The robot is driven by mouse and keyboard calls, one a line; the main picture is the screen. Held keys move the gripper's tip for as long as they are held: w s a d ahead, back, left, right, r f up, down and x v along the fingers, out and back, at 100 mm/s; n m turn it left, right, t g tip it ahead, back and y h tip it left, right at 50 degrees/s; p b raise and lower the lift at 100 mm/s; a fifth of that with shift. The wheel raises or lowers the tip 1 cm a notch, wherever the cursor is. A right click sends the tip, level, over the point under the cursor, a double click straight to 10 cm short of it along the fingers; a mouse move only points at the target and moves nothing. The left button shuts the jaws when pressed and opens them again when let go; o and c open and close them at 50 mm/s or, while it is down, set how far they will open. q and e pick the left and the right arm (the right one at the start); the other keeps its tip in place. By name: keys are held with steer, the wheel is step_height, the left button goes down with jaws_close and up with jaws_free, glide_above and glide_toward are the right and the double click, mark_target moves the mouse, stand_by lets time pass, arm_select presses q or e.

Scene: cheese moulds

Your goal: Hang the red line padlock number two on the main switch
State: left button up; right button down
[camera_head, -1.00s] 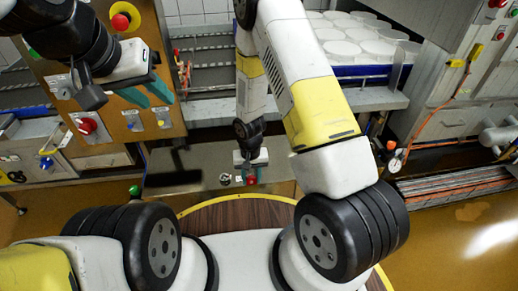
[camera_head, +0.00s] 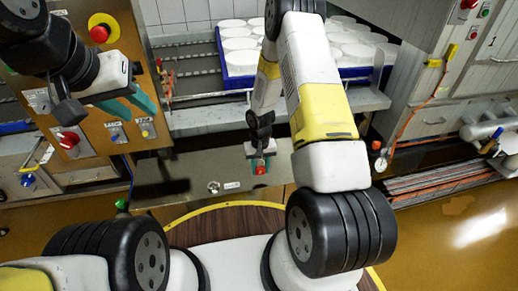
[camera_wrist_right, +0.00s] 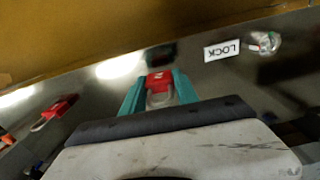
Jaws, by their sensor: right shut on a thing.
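My right gripper (camera_head: 260,158) is shut on a red padlock (camera_head: 261,170), above the dark grey metal surface near the picture's middle. In the right wrist view the padlock (camera_wrist_right: 160,82) sits between the teal fingertips (camera_wrist_right: 160,90), its metal shackle towards the gripper. Its number is not readable. My left gripper (camera_head: 132,101) is open and empty, in front of the orange-brown panel at the left. A red knob (camera_head: 68,140) is on that panel; I cannot tell whether it is the main switch. Another red padlock (camera_wrist_right: 58,108) lies at the left in the wrist view.
A red emergency button (camera_head: 100,33) tops the panel. A blue crate (camera_head: 350,72) of white moulds stands behind. Open floor lies at the right.

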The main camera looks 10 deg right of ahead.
steer(key=shift+w+d+f, duration=0.1)
steer(key=shift+w+d, duration=0.7)
steer(key=shift+d, duration=0.1)
steer(key=shift+w+d+f, duration=0.3)
steer(key=shift+w+d, duration=0.15)
steer(key=shift+d, duration=0.2)
steer(key=shift+f, duration=1.3)
steer(key=shift+f, duration=0.15)
steer(key=c, duration=0.9)
jaws_free()
